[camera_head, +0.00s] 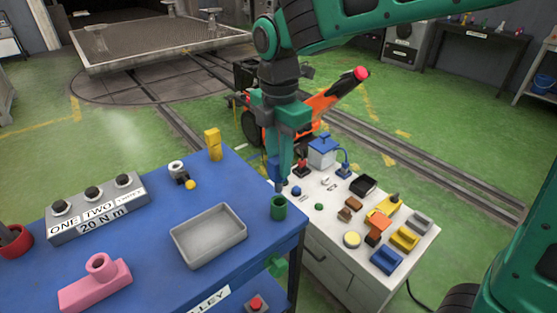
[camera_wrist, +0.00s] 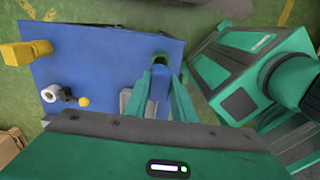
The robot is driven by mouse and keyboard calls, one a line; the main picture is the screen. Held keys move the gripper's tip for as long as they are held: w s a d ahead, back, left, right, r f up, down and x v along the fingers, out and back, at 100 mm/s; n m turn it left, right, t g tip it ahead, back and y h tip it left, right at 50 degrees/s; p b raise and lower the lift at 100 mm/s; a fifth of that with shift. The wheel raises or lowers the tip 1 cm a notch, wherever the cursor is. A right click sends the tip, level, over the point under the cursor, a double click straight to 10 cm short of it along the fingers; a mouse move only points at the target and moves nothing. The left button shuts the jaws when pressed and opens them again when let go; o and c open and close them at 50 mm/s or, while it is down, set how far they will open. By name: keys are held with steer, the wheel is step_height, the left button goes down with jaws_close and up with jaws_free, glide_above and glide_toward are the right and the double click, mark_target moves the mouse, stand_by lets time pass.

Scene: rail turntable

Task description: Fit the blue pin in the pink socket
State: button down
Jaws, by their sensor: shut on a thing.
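My gripper (camera_head: 281,178) points down over the right corner of the blue table and is shut on the blue pin (camera_head: 273,169). The pin also shows between the fingers in the wrist view (camera_wrist: 159,84). Its lower end is close to a green cup-like socket (camera_head: 278,208); I cannot tell whether they touch. The pink socket (camera_head: 96,283), a block with a raised round collar, lies at the near left of the table, well apart from my gripper. It does not show in the wrist view.
A grey tray (camera_head: 208,262) lies between the pink socket and my gripper. A button box (camera_head: 97,219), a yellow block (camera_head: 213,146), a white roll-like part (camera_head: 177,170) and a red cup (camera_head: 14,240) also stand on the table. A white cabinet (camera_head: 330,228) with small parts stands right.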

steer(key=shift+r, duration=2.35)
